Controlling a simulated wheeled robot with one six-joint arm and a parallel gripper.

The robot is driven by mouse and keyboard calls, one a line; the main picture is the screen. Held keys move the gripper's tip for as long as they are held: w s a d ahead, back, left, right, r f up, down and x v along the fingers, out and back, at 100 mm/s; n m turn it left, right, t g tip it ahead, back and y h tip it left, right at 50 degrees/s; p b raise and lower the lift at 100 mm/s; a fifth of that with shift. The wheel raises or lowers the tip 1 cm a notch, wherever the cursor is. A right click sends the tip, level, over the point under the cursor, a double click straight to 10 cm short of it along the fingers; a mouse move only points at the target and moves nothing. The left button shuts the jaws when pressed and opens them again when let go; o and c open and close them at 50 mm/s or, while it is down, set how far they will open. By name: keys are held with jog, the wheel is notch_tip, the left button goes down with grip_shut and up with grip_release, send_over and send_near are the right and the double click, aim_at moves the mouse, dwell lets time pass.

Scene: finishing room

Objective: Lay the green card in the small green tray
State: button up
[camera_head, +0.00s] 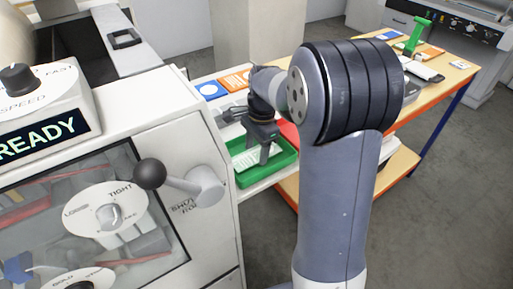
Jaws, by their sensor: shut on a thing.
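The small green tray (268,177) stands on the white surface just right of the machine, in the middle of the head view. A pale green, striped card (244,160) shows inside the tray's walls, beside my fingertips. My gripper (264,159) points down over the tray and is shut, with its fingers at the card's edge. The card looks low in the tray, but I cannot tell whether it touches the floor. My own arm hides part of the area to the right of the tray.
The machine with a READY display (42,138) and a black ball-ended lever (151,174) stands close on the left. Blue (210,90) and orange (236,81) cards lie behind the tray. A red item (290,133) is partly hidden. A wooden table (455,75) holds a green tool (418,36).

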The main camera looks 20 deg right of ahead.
aim_at(254, 155)
jog(key=o, duration=0.9)
jog(key=shift+f, duration=0.1)
jog(key=shift+o, duration=0.2)
notch_tip(254, 155, up, 12)
jog(key=d, duration=0.1)
jog(key=shift+w+d, duration=0.2)
jog(key=f, duration=0.4)
jog(key=a+f, duration=0.1)
jog(key=f, duration=0.7)
jog(key=shift+s+a+f, duration=0.25)
jog(key=shift+f, duration=0.05)
notch_tip(254, 155, up, 3)
jog(key=shift+r, duration=0.65)
jog(key=shift+f, duration=0.1)
